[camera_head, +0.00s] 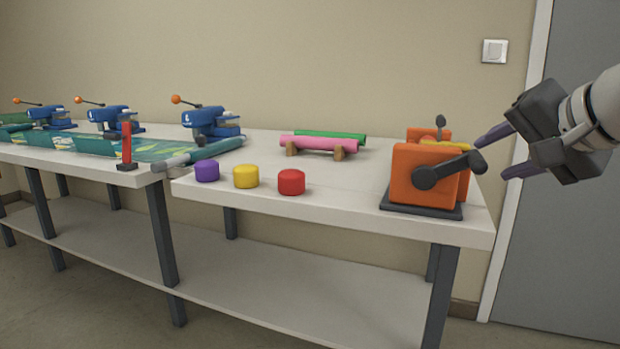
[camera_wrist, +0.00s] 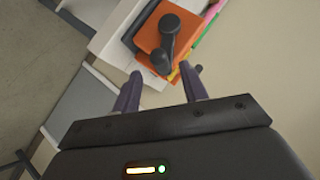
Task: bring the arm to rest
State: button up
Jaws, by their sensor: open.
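My gripper (camera_head: 500,153) is in the air at the right of the head view, just off the right end of the table. Its two dark purple fingers point left and stand apart, with nothing between them. In the wrist view my gripper (camera_wrist: 162,88) shows both fingers spread and empty. The orange machine (camera_head: 425,173) with a dark crank handle stands on the table's right end, left of the fingertips. It also shows in the wrist view (camera_wrist: 158,38) beyond the fingertips. I cannot tell the exact gap between them.
The white table (camera_head: 330,212) holds purple (camera_head: 207,171), yellow (camera_head: 246,176) and red (camera_head: 291,182) cylinders along its front edge. Pink (camera_head: 318,144) and green (camera_head: 345,136) rolls lie behind. Blue presses (camera_head: 211,121) stand left. A grey door (camera_head: 570,240) is at the right.

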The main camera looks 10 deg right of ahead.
jog(key=a+f+n+g+y+p, duration=0.1)
jog(key=a+f+n+g, duration=0.4)
jog(key=a+f, duration=1.05)
jog(key=s+a+f+n, duration=0.2)
jog(key=s+f, duration=0.1)
jog(key=f, duration=0.5)
jog(key=s+a+f+n+g+h+p, duration=0.1)
jog(key=s+a+f+n, duration=0.2)
jog(key=f, duration=0.4)
jog(key=shift+s+f+n, duration=0.3)
jog(key=shift+s+f, duration=0.1)
jog(key=shift+s, duration=0.15)
